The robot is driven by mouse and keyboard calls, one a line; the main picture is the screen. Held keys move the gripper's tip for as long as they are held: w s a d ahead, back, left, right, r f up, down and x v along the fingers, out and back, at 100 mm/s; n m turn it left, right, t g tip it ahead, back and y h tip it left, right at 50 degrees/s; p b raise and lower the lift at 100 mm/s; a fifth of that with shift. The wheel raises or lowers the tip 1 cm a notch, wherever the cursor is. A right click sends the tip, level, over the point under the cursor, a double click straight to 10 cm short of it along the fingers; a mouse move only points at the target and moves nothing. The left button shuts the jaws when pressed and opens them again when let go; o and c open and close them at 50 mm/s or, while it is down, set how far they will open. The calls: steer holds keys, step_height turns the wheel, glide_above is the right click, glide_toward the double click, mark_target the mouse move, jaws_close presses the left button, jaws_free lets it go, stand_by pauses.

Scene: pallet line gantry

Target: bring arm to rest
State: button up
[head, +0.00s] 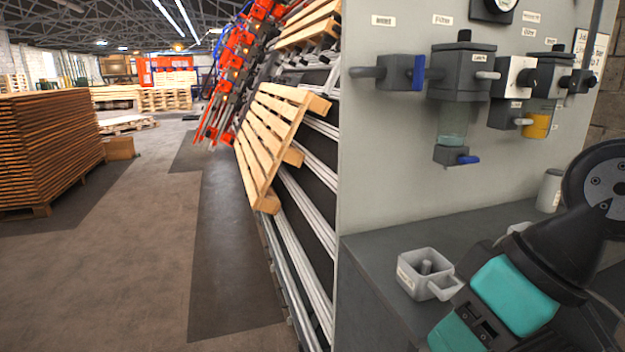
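My arm comes in at the lower right, with a round black joint and a black link. It leads to a teal-and-black end, my gripper (482,318), low in front of the grey bench. The gripper's fingers are not clearly seen, so I cannot tell if it is open or shut. No held object is visible. A small grey square cup with a peg inside and a handle (420,272) stands on the bench (375,250), just left of and behind my gripper. I cannot tell whether they touch.
A grey panel (400,150) above the bench carries an air filter unit (462,75), valves and a yellow-bottomed bowl (537,125). A pale canister (550,190) stands at the bench's back. A wooden pallet (270,140) leans on slanted rails. Open floor (140,230) lies left, beside stacked boards (50,150).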

steer(key=s+f+g+h, duration=0.1)
steer(key=s+f+g, duration=0.1)
steer(key=s, duration=0.2)
step_height(320, 180, up, 13)
steer(key=p, duration=1.2)
steer(key=shift+w+d, duration=0.2)
steer(key=shift+w, duration=0.1)
